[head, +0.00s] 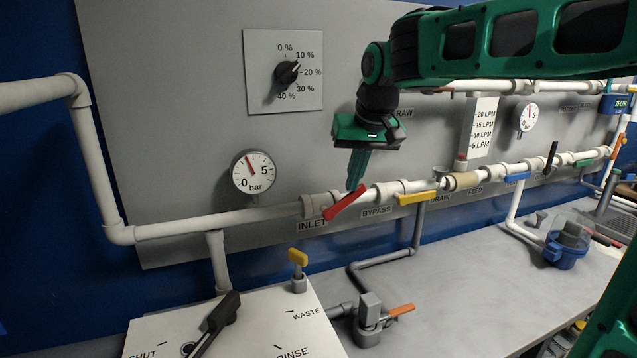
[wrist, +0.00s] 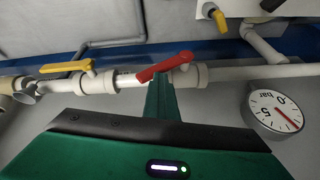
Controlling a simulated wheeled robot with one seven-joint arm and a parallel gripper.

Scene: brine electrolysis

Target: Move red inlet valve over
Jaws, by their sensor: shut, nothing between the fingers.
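The red inlet valve handle (head: 345,201) sits on the white pipe above the INLET label in the head view. It is tilted, its right end higher than its left. In the wrist view the red handle (wrist: 165,66) lies just beyond my fingertips. My gripper (head: 356,186) points down with its fingers together, their tips at the right, upper end of the red handle. The fingers are shut and hold nothing; they also show in the wrist view (wrist: 161,92). I cannot tell whether the fingertips touch the handle.
A yellow bypass handle (head: 417,198) sits close to the right on the same pipe. A pressure gauge (head: 254,172) stands to the left, and a dial (head: 287,73) is on the panel above. A small yellow valve (head: 298,258) and a black lever (head: 220,316) are below.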

